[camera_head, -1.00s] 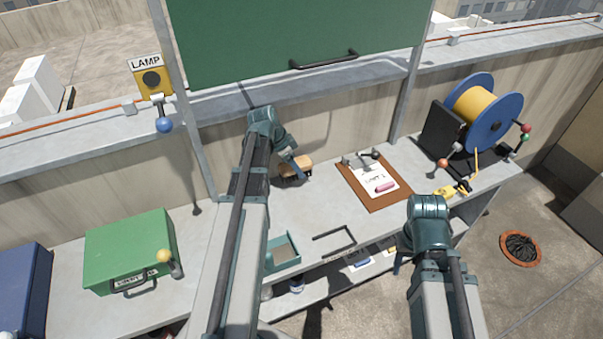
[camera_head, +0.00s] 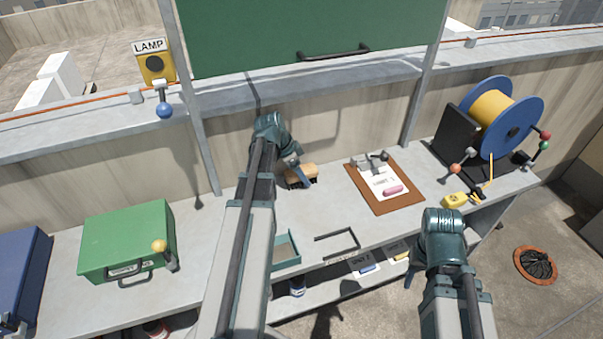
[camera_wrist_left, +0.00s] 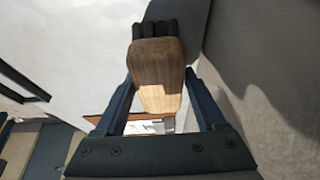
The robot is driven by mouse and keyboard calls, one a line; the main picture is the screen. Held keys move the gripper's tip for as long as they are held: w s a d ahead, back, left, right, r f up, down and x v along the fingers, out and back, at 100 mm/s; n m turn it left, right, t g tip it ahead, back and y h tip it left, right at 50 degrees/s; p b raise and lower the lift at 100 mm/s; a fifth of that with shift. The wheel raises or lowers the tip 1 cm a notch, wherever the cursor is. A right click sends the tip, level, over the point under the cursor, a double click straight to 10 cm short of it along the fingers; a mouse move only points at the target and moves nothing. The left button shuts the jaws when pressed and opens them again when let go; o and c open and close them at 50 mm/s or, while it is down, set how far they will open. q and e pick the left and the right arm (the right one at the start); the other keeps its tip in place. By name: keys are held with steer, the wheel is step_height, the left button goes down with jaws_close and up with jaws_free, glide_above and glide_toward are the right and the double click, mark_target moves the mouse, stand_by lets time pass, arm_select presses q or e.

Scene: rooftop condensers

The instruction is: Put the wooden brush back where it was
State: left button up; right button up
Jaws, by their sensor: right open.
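The wooden brush (camera_head: 301,175), with a tan wooden body and dark bristles, is at the back of the grey bench near the wall. In the left wrist view the brush (camera_wrist_left: 160,75) lies between the two fingers of my left gripper (camera_wrist_left: 160,82), its dark bristles pointing away. The fingers are very close to its sides; whether they press on it I cannot tell. In the head view my left gripper (camera_head: 299,172) partly hides the brush. My right gripper (camera_head: 411,275) is open over the bench's front right, away from the brush, its fingers mostly hidden.
A clipboard (camera_head: 408,197) with a pink item lies right of the brush. A cable reel (camera_head: 505,120) stands at the far right, a green case (camera_head: 125,235) at the left.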

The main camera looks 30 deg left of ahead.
arm_select(q)
steer(key=shift+o, duration=1.2)
steer(key=shift+r, duration=0.1)
steer(key=shift+s+a+r+p, duration=0.1)
steer(key=shift+s+r+p, duration=0.05)
steer(key=shift+r+p, duration=0.55)
steer(key=p+v, duration=1)
steer(key=shift+s+a+r, duration=0.15)
steer(key=shift+s+r, duration=0.05)
steer(key=shift+r, duration=0.15)
